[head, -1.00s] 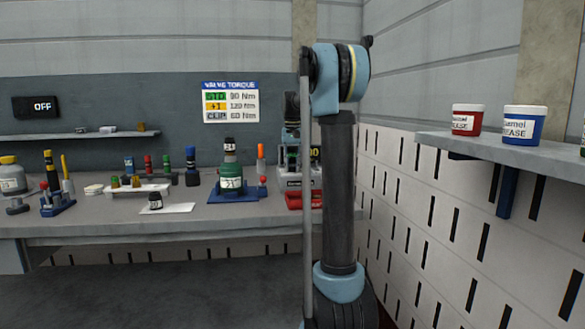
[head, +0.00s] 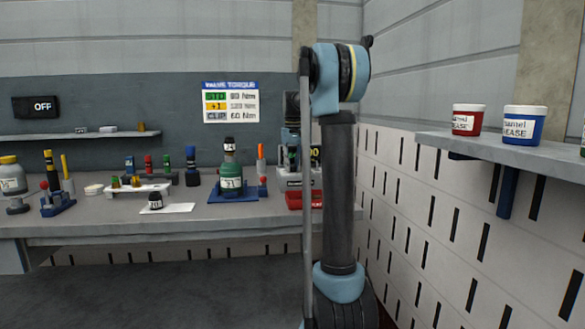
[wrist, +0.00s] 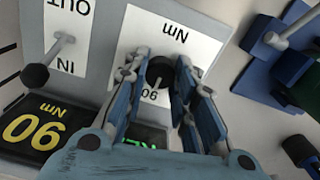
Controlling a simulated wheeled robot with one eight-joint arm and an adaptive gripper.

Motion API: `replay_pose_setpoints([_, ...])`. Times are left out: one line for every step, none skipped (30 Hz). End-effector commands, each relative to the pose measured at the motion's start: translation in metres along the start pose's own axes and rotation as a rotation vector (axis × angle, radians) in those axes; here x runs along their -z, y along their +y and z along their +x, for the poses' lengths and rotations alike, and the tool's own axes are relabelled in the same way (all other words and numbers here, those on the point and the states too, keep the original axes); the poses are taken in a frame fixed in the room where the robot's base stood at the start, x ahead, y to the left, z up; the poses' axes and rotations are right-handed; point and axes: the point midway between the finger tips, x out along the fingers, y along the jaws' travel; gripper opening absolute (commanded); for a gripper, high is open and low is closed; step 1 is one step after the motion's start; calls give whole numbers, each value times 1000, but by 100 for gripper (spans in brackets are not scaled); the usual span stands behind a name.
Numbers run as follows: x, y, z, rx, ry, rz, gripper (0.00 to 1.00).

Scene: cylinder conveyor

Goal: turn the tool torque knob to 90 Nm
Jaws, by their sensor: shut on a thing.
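The torque knob (wrist: 158,67) is a small dark round knob on a white dial plate marked "Nm" and "90", which appears upside down in the wrist view. My gripper (wrist: 163,74) has its blue-grey fingers closed on either side of the knob, and they hide part of the dial. A black display (wrist: 33,132) beside it reads "90 Nm" in yellow. A green-lit display (wrist: 145,140) is mostly hidden behind my gripper. In the head view the torque station (head: 297,182) stands at the bench's right end, partly behind my arm.
An IN/OUT lever (wrist: 48,62) is beside the dial. A blue holder (wrist: 275,60) stands on the other side. A green bottle (head: 231,183) sits on a blue mat left of the station. A "Valve Torque" chart (head: 230,102) hangs above. A red tray (head: 299,200) lies in front.

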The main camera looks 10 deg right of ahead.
Motion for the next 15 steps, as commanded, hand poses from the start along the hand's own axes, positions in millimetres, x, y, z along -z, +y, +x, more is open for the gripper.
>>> replay_pose_setpoints([2,0,-1,-1,5,0,1])
replay_pose_setpoints([2,0,-1,-1,5,0,1])
replay_pose_setpoints([2,0,-1,-1,5,1,1])
replay_pose_setpoints([2,0,-1,-1,5,1,27])
replay_pose_setpoints([2,0,-1,-1,4,1,34])
replay_pose_setpoints([2,0,-1,-1,4,1,43])
replay_pose_setpoints([2,0,-1,-1,4,1,46])
replay_pose_setpoints([2,0,-1,-1,3,1,46])
replay_pose_setpoints([1,0,0,-1,3,1,46])
replay_pose_setpoints([1,0,0,0,3,1,46])
replay_pose_setpoints([1,0,0,0,3,1,46])
replay_pose_setpoints([1,0,0,0,2,1,46])
replay_pose_setpoints([1,0,0,0,2,1,46])
replay_pose_setpoints([1,0,0,0,2,1,46])
replay_pose_setpoints([1,0,0,0,2,1,46])
